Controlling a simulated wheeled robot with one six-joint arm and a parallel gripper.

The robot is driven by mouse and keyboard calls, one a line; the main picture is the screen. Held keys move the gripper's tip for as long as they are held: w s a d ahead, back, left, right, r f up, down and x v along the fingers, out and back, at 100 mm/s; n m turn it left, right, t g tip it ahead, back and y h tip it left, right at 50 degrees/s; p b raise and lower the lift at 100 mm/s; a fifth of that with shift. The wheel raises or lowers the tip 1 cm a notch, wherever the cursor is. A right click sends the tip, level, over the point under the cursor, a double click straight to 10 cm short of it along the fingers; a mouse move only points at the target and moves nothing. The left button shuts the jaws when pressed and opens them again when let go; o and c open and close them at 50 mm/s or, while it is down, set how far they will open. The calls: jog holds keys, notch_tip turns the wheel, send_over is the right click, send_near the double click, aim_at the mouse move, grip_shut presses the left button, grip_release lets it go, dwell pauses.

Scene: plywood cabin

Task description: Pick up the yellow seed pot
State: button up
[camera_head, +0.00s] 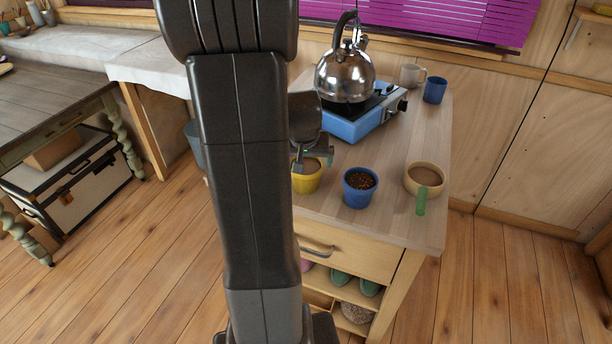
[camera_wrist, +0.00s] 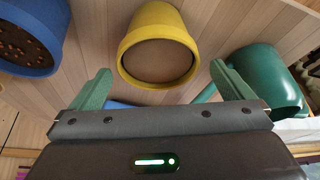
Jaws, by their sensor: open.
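The yellow seed pot (camera_head: 308,181) stands upright near the front edge of the wooden cabinet top, partly hidden by my arm in the head view. In the wrist view the yellow pot (camera_wrist: 158,42) shows its round rim and brown filling. My gripper (camera_wrist: 160,85) is open, with its green fingertips apart on either side of the pot's outline. In the head view my gripper (camera_head: 312,160) is just above and beside the pot, and its fingers are mostly hidden. Whether the fingers touch the pot cannot be told.
A blue pot of dark soil (camera_head: 359,190) stands just right of the yellow one. A kettle (camera_head: 344,76) sits on a blue stove (camera_head: 352,128) behind. A green vessel (camera_wrist: 262,82) is close by in the wrist view.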

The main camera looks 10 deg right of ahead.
aim_at(306, 167)
jog(key=shift+s+p+x, duration=0.15)
jog(key=shift+p+x, duration=0.1)
jog(key=shift+x, duration=0.9)
jog(key=shift+s+p+x, duration=0.1)
jog(key=shift+p+x, duration=0.1)
jog(key=shift+x, duration=0.95)
jog(key=shift+f, duration=0.15)
jog(key=c, duration=1.2)
